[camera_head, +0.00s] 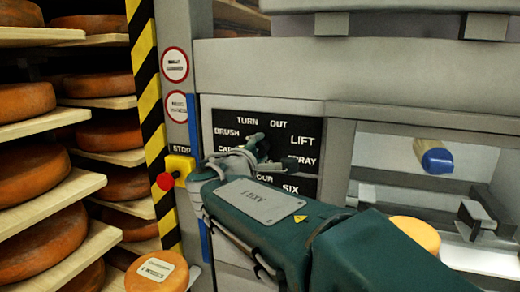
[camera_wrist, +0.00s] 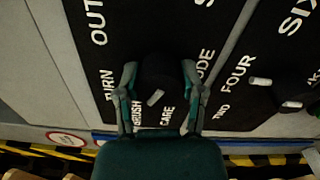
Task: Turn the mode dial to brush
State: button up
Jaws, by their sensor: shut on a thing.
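The mode dial (camera_wrist: 160,72) is a round black knob on a black panel (camera_head: 225,118) with white lettering. In the wrist view its light grey pointer mark (camera_wrist: 155,97) faces the BRUSH and CARE labels; I cannot tell exactly which one it lines up with. My gripper (camera_wrist: 160,82) has one finger on each side of the knob and is shut on it. In the head view my gripper (camera_head: 258,152) is at the panel, and it and my arm mostly hide the dial and some labels.
A red stop button (camera_head: 166,181) on a yellow box is left of the panel. Shelves of cheese wheels (camera_head: 108,140) stand further left. An open bay (camera_head: 470,160) with a blue-ended roller (camera_head: 436,158) is at right. More pointer marks (camera_wrist: 260,81) show beside FOUR.

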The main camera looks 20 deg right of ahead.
jog(key=shift+f, duration=0.3)
jog(key=o, duration=1.1)
jog(key=shift+o, duration=0.2)
jog(key=shift+a+r, duration=0.1)
jog(key=shift+a, duration=0.05)
jog(key=shift+r, duration=0.1)
jog(key=shift+s+a, duration=0.3)
jog(key=v, duration=1.1)
